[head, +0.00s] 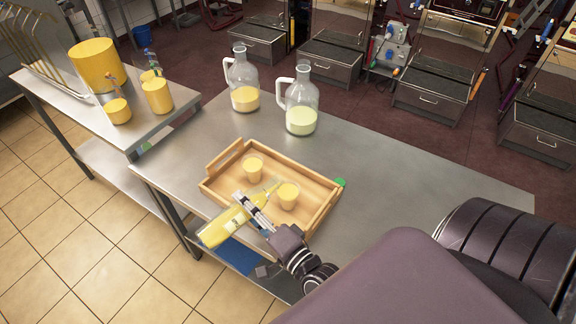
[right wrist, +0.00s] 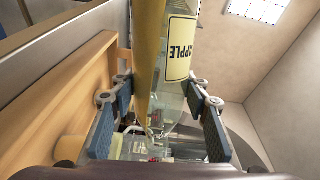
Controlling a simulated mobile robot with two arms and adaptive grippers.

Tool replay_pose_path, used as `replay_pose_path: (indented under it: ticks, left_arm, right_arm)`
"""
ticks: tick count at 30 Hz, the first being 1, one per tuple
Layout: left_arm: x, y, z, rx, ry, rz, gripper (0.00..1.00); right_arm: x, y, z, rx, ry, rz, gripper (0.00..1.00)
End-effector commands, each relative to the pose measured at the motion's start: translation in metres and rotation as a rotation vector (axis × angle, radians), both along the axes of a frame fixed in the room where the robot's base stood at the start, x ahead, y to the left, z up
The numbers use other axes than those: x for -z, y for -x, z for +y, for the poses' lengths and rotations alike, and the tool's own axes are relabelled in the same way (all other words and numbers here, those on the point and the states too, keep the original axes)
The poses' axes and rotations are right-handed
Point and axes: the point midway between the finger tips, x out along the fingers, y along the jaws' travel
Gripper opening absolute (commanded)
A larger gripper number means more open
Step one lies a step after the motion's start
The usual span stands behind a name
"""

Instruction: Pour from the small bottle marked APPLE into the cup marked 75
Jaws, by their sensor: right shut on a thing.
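The small bottle (head: 219,231) holds yellow liquid. Its yellow label reads APPLE in the right wrist view (right wrist: 181,48), upside down there. My right gripper (head: 254,210) is shut on the bottle's body and holds it tilted far over above the near left side of the tray. The bottle's narrow end points up and right in the head view, towards the space by the two cups. One cup (head: 252,170) stands at the tray's back left, another cup (head: 288,197) nearer the middle. Both look yellow; no mark is readable on either. My left gripper is out of view.
The wooden tray (head: 325,217) has raised walls and lies on the steel table (head: 400,165). Two glass jugs (head: 245,98) (head: 301,121) stand behind it. A side table at left holds yellow containers (head: 98,66) (head: 157,96). The table right of the tray is mostly clear.

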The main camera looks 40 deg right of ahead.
Motion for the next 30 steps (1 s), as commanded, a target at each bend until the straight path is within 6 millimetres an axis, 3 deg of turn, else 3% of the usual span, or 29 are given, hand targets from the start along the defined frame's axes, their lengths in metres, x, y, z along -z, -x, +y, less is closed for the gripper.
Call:
replay_pose_path:
  ticks: [13,22,30]
  left_arm:
    - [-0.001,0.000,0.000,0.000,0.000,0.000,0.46]
    - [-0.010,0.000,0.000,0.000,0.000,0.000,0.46]
    - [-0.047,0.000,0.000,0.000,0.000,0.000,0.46]
  right_arm:
    - [-0.002,-0.001,0.000,0.001,0.007,-0.005,0.00]
    - [0.006,-0.001,0.000,0.002,0.304,-0.042,0.00]
    - [-0.017,0.001,0.011,0.003,0.583,-0.076,0.00]
